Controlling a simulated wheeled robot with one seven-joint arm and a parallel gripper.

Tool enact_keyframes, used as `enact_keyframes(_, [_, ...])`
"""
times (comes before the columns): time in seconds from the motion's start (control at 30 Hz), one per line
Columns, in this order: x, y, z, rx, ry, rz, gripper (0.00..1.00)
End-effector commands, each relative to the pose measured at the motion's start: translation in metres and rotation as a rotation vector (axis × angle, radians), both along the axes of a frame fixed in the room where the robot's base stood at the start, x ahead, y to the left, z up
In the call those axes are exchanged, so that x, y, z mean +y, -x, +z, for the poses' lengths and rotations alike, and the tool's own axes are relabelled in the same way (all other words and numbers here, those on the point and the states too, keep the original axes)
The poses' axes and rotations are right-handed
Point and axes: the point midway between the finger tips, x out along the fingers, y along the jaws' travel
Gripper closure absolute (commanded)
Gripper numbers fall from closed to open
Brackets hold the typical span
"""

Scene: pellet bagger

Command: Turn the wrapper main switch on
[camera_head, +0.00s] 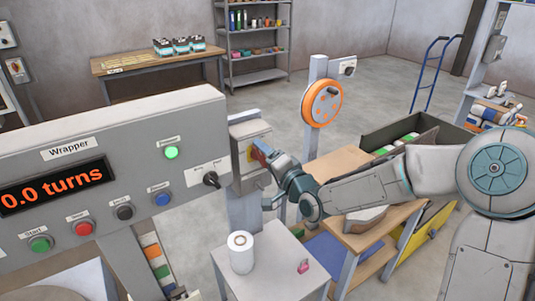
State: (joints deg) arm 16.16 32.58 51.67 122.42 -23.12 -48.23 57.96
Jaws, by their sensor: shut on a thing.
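The wrapper panel (110,180) is a grey box with a "Wrapper" label and an orange display reading "0.0 turns". A grey switch box (241,136) stands just right of it, with a yellow plate and a red part on its front. My gripper (262,157) is at the front of this box, shut on the red switch handle (257,153). The fingers and the handle's lower part overlap, so the handle's exact angle is hard to tell. A green lamp (171,152) on the panel looks lit.
A black selector knob (211,179) and coloured push buttons sit on the panel, left of my gripper. Below are a small white table (285,262) with a white roll (240,252) and a wooden bench (350,167). An orange wheel (321,104) stands behind.

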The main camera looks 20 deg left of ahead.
Motion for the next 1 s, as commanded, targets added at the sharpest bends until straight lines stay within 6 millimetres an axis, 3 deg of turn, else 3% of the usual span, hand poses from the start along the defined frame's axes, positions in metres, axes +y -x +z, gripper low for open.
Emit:
enact_keyframes(0.4, [0.0002, 0.0005, -0.002, 0.227, -0.192, 0.003, 0.46])
enact_keyframes(1.0, [0.0008, 0.0009, -0.0033, 0.303, -0.257, 0.003, 0.46])
